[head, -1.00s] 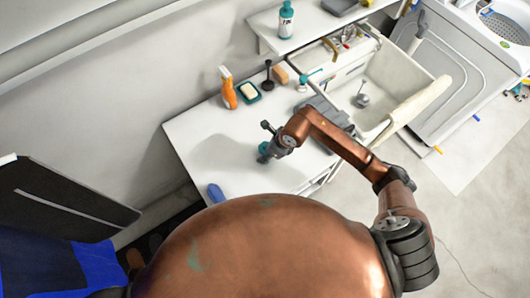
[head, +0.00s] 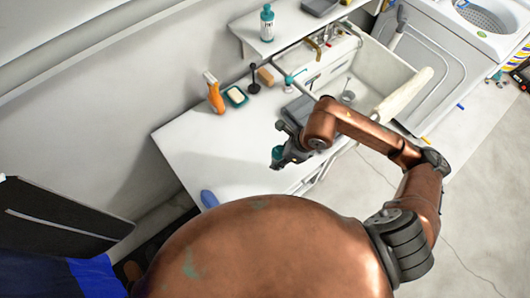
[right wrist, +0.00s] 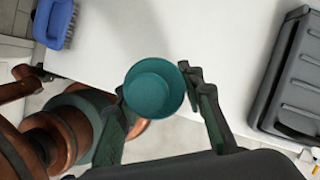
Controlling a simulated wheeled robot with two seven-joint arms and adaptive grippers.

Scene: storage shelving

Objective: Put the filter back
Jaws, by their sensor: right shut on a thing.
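The filter (right wrist: 155,88) is a teal, round, cup-like piece, seen from above into its hollow in the right wrist view. My right gripper (right wrist: 158,105) is shut on it, with one dark finger on either side. In the head view the gripper (head: 284,150) is over the white counter near its front edge, and the teal filter (head: 277,153) shows partly at its tip. My left gripper is not in view.
On the white counter (head: 190,150) stand an orange bottle (head: 216,97), a soap dish (head: 236,96) and a grey box (head: 300,107). A blue brush (head: 209,199) lies at the front edge. The sink (head: 380,75) and a white washing machine (head: 440,60) are to the right.

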